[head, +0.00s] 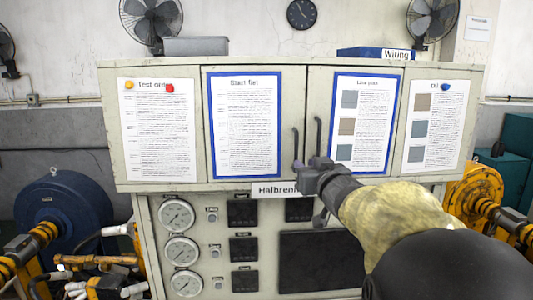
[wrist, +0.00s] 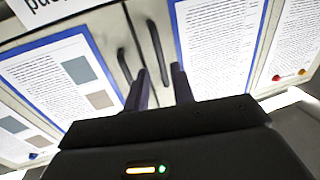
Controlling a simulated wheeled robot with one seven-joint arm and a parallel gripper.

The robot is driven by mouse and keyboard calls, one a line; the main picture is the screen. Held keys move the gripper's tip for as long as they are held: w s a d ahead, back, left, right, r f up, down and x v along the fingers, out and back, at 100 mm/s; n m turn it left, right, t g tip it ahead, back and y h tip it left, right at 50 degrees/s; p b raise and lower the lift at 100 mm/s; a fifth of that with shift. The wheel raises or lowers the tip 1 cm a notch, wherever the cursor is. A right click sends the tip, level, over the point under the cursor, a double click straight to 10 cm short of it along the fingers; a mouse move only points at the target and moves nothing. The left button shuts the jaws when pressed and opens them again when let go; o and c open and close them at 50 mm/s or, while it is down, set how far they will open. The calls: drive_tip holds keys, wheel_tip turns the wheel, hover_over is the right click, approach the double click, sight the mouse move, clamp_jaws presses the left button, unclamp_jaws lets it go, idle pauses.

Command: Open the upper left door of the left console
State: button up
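The console (head: 205,208) is a pale cabinet, and its upper doors look shut. The upper left door (head: 242,125) carries a blue-framed sheet and has a dark vertical handle (head: 296,146) at its right edge. In the wrist view, turned roughly upside down, that handle (wrist: 157,52) is the right one of two. My gripper (head: 302,170) is at the lower end of this handle. In the wrist view my gripper (wrist: 161,82) has its fingers apart, with the handle's end showing between them. I cannot tell whether they touch it.
The neighbouring door (head: 350,72) has its own dark handle (head: 318,135) close beside the first. Gauges (head: 177,214) and dark panels sit below the doors. A grey box (head: 195,46) and a blue box (head: 375,53) stand on top. Yellow and blue machinery flanks the console.

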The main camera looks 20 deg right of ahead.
sight(296, 157)
drive_tip(key=w, duration=0.2)
drive_tip(key=w+p, duration=0.1)
drive_tip(key=w, duration=0.2)
drive_tip(key=w+p, duration=0.1)
drive_tip(key=w, duration=0.2)
drive_tip(key=shift+d, duration=0.35)
clamp_jaws()
